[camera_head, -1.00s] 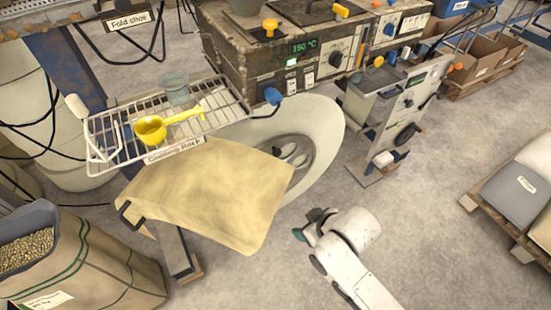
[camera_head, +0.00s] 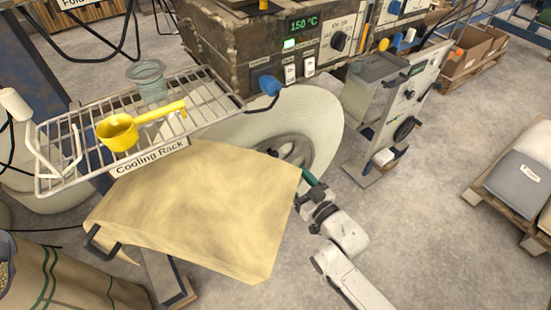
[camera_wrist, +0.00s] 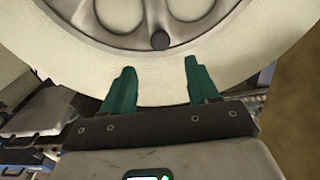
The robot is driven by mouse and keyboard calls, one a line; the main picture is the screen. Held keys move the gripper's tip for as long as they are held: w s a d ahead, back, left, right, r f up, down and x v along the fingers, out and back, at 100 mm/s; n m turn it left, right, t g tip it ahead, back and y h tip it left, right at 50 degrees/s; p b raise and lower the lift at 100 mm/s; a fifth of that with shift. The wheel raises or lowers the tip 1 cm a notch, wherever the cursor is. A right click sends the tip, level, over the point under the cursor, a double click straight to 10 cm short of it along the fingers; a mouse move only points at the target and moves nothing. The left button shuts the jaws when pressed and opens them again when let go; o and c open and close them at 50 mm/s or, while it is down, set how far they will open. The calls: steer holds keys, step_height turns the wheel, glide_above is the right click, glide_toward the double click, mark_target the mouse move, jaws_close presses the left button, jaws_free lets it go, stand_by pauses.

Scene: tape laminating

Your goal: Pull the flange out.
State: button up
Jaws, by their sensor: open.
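A grey round flange (camera_head: 293,149) with openings sits at the centre of a large pale roll (camera_head: 322,115), partly hidden by a hanging tan sheet in the head view. In the wrist view, the flange (camera_wrist: 125,22) fills the top, with a dark round knob (camera_wrist: 160,41) near its lower rim. My gripper (camera_wrist: 159,65) has two green fingers, apart and empty, pointing at the flange. The knob is just beyond the fingertips, about midway between them; I see no contact. In the head view, my gripper (camera_head: 305,176) is at the lower right of the flange, beside the sheet.
The tan sheet (camera_head: 200,215) hangs close to the left of my gripper. A cooling rack (camera_head: 90,165) holds a yellow scoop (camera_head: 118,132) and a clear cup (camera_head: 148,78). A control stand (camera_head: 395,110) is to the right. The floor (camera_head: 420,230) right of my arm is clear.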

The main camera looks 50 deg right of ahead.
mark_target(275, 156)
steer(key=b+x, duration=0.1)
steer(key=x, duration=0.8)
steer(key=shift+w, duration=0.35)
jaws_close()
